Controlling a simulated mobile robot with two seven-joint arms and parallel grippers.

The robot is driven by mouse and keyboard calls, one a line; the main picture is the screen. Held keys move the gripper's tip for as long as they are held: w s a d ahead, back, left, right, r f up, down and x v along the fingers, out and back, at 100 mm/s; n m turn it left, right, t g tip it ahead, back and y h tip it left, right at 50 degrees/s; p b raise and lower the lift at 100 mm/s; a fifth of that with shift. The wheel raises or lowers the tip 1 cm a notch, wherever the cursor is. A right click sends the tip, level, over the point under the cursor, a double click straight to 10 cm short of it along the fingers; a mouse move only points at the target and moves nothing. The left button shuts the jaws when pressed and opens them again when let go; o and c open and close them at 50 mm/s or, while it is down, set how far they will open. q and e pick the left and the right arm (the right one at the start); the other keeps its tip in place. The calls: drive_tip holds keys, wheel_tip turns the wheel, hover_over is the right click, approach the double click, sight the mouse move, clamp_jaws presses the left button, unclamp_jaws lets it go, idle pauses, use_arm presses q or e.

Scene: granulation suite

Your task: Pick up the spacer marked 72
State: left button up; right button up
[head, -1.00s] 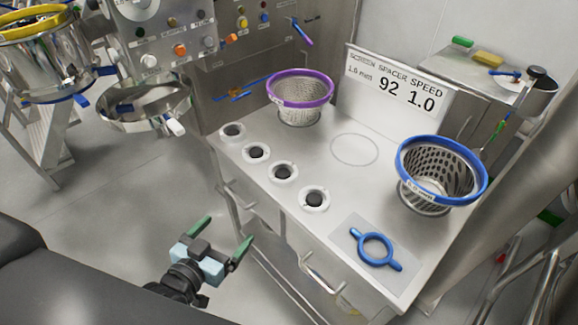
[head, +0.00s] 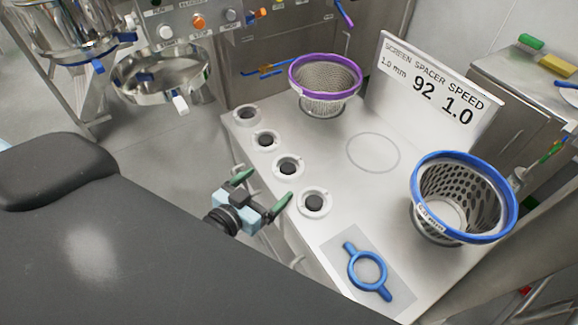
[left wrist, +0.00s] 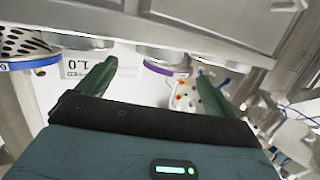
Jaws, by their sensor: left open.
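Several white round spacers with dark centres stand in a row along the left edge of the steel bench. From back to front they are the first (head: 247,114), the second (head: 266,140), the third (head: 289,167) and the fourth (head: 315,203). No number is legible on any, so I cannot tell which is marked 72. My left gripper (head: 262,190) is open and empty, just left of the bench edge, near the third and fourth spacers. Its two green fingers also show in the left wrist view (left wrist: 155,78), with nothing between them. My right gripper is not in view.
On the bench (head: 345,195) stand a purple-rimmed screen (head: 326,75), a blue-rimmed screen (head: 463,195) and a sign (head: 425,92) reading 1.0 mm, 92, 1.0. A blue two-handled ring (head: 367,270) lies on a grey mat at the front. The bench middle is clear.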

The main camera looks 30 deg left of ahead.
sight(294, 159)
use_arm(q)
drive_tip(key=shift+x, duration=0.8)
drive_tip(key=shift+w, duration=0.25)
drive_tip(key=x, duration=0.4)
drive_tip(key=shift+w+d+r+p, duration=0.1)
drive_tip(key=shift+w+r+p, duration=0.05)
drive_tip(key=shift+r+p, duration=0.2)
drive_tip(key=shift+w+f, duration=0.15)
drive_tip(key=shift+w, duration=0.15)
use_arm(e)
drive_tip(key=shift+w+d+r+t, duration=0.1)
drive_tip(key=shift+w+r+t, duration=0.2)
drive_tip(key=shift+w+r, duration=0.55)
use_arm(q)
drive_tip(key=c, duration=1.1)
drive_tip(key=shift+c, duration=0.2)
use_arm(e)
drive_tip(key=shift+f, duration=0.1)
